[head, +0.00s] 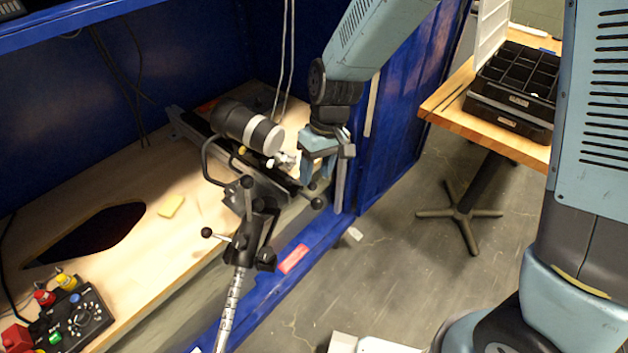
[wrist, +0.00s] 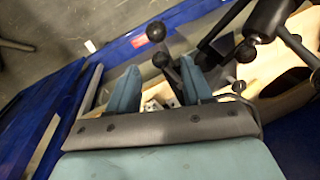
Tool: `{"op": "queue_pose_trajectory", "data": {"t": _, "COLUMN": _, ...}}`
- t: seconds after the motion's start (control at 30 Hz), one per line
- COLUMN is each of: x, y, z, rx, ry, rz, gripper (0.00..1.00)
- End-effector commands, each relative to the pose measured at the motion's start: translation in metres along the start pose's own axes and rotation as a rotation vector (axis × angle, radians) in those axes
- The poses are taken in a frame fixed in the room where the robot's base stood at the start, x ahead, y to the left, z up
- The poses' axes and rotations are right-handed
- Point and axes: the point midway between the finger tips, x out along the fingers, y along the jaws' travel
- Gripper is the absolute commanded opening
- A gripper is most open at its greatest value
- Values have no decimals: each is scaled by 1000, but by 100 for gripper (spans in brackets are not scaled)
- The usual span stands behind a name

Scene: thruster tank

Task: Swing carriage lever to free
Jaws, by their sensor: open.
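A black carriage mechanism (head: 257,215) with several ball-ended levers stands on a graduated silver post. One black ball knob (head: 317,203) sticks out to its right, just below my gripper (head: 322,183); I cannot tell for sure which lever is the carriage lever. In the wrist view, a lever with a black ball knob (wrist: 155,31) lies just beyond and between the fingers of my gripper (wrist: 158,80). The gripper is open, with nothing held. A black and white cylindrical thruster (head: 247,127) lies behind the mechanism. The lever's lower end is partly hidden by my gripper.
Blue tank walls (head: 400,100) rise behind and right of my gripper. A table with a black organizer (head: 515,85) is far right.

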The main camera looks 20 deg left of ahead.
Motion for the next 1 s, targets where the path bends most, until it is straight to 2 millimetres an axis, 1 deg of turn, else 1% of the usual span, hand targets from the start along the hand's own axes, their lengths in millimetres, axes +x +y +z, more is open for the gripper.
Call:
{"op": "queue_pose_trajectory", "data": {"t": 0.03, "x": 8, "y": 0, "z": 1, "rx": -1, "ry": -3, "rz": 0, "gripper": 50}}
{"op": "queue_pose_trajectory", "data": {"t": 0.1, "x": 18, "y": 0, "z": 1, "rx": -1, "ry": -4, "rz": 0, "gripper": 50}}
{"op": "queue_pose_trajectory", "data": {"t": 0.3, "x": 33, "y": 0, "z": 0, "rx": -1, "ry": -1, "rz": 0, "gripper": 50}}
{"op": "queue_pose_trajectory", "data": {"t": 0.67, "x": 36, "y": 0, "z": 0, "rx": -1, "ry": 1, "rz": 1, "gripper": 50}}
{"op": "queue_pose_trajectory", "data": {"t": 1.0, "x": 36, "y": 0, "z": 0, "rx": -1, "ry": 0, "rz": 1, "gripper": 18}}
